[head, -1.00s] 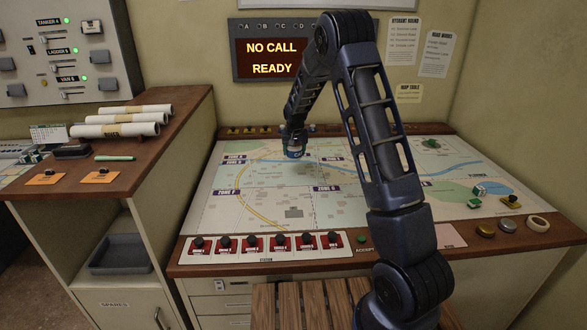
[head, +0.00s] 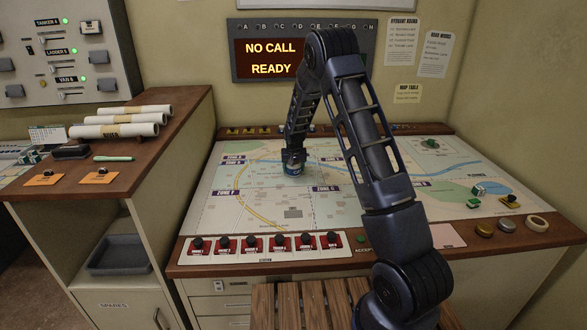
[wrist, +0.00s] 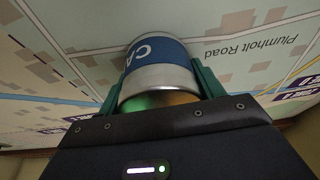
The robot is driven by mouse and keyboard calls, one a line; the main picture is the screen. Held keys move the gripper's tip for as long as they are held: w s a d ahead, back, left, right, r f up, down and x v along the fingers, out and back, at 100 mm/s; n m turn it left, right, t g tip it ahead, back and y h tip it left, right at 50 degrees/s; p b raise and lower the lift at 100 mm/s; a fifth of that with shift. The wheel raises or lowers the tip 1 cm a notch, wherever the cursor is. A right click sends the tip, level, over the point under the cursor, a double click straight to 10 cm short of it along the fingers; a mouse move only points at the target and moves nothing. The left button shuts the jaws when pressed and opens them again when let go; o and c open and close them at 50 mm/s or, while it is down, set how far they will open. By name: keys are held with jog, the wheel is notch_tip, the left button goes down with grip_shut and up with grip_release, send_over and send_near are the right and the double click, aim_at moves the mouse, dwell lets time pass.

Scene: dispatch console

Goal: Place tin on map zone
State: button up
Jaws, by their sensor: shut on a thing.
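The tin (wrist: 158,75) is a silver can with a blue band and white lettering, seen close in the wrist view. My gripper (wrist: 160,92) is shut on it, with one green finger on each side.
A row of red switches (head: 265,245) runs along the table's front edge. A green-and-white block (head: 479,189), knobs and a tape ring (head: 537,223) lie at the right. Rolled papers (head: 118,123) lie on the left cabinet. The map around the tin is mostly clear.

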jog(key=shift+f, duration=0.15)
jog(key=o, duration=1.1)
jog(key=v, duration=1.2)
jog(key=shift+s+d+r, duration=0.1)
jog(key=shift+r, duration=0.2)
jog(key=s+d+r, duration=0.7)
jog(key=s+r, duration=0.3)
jog(key=s, duration=0.1)
jog(key=s+d+r, duration=0.6)
jog(key=s+r, duration=0.3)
jog(key=s, duration=0.1)
jog(key=shift+t, duration=0.6)
jog(key=s+d, duration=0.2)
jog(key=s, duration=0.6)
jog(key=s+d+r, duration=0.1)
jog(key=s+d, duration=0.1)
jog(key=s, duration=0.7)
jog(key=s+d+r, duration=0.1)
jog(key=s+d, duration=0.1)
jog(key=s, duration=0.7)
jog(key=shift+s+d, duration=0.1)
jog(key=shift+d, duration=0.05)
